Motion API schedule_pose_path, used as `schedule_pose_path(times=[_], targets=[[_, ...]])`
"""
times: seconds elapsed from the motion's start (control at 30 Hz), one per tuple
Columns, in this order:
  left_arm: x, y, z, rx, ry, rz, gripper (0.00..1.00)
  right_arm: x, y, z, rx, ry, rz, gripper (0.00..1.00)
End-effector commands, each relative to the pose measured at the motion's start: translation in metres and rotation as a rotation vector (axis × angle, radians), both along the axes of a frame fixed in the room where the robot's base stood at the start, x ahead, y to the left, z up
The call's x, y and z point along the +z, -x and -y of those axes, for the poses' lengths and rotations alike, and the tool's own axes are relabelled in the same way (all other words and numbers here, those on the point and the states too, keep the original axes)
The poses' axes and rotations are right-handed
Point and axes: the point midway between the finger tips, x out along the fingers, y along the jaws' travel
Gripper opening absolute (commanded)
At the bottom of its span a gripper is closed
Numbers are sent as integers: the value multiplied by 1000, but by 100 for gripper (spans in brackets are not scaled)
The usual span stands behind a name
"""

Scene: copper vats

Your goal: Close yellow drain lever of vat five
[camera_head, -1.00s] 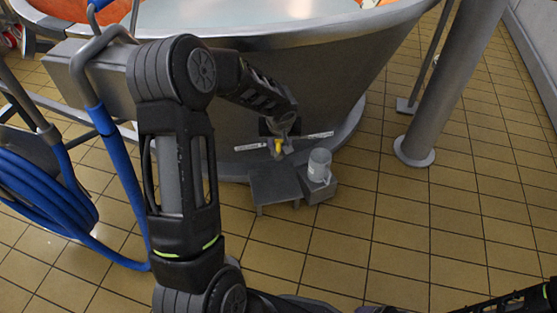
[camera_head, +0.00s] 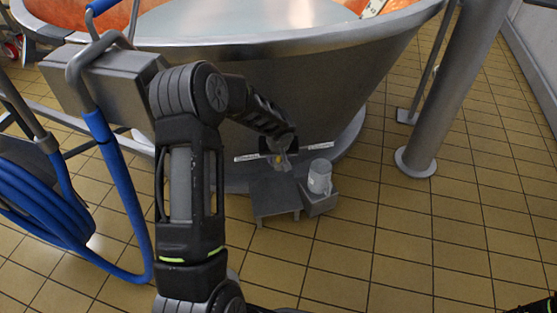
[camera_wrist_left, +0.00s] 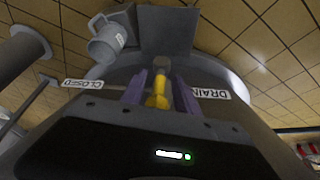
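My left gripper (camera_head: 280,158) reaches down in front of the vat's lower wall (camera_head: 235,150). In the left wrist view its two fingers (camera_wrist_left: 159,92) stand on either side of the yellow drain lever (camera_wrist_left: 158,92), with thin gaps beside it; contact is hard to judge. In the head view only a small yellow spot of the lever (camera_head: 279,159) shows between the fingers. A white label reading CLOSED (camera_wrist_left: 83,84) is on one side of the lever and one reading DRAIN (camera_wrist_left: 210,93) on the other.
A low grey stand (camera_head: 275,200) is under the gripper, with a grey jug (camera_head: 319,177) on a block beside it. A thick metal post (camera_head: 440,110) stands to the right. A blue hose (camera_head: 45,195) hangs at the left. Tiled floor is clear at the right.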

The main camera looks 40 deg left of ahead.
Motion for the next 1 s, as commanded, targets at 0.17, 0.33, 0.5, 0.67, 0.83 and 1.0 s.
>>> schedule_pose_path(times=[0.17, 0.33, 0.5, 0.67, 0.83, 1.0], targets=[[-6, -3, -1, -1, -1, 2, 37, -2, -1, 1, -2, 1, 1, 82], [-6, -3, -1, 0, 0, 1, 37, -1, -1, 1, -2, 1, 1, 82], [-6, -3, -1, 0, 0, 1, 25, -1, -1, 0, -2, 1, 1, 82], [-6, -3, -1, 0, 0, 1, 12, -1, -1, 0, -2, 0, 2, 82], [-6, -3, -1, 0, 0, 1, 0, -1, -1, 0, -1, 0, 1, 82], [-6, -3, -1, 0, 0, 1, 0, -1, 0, 0, -1, 0, 1, 82]])
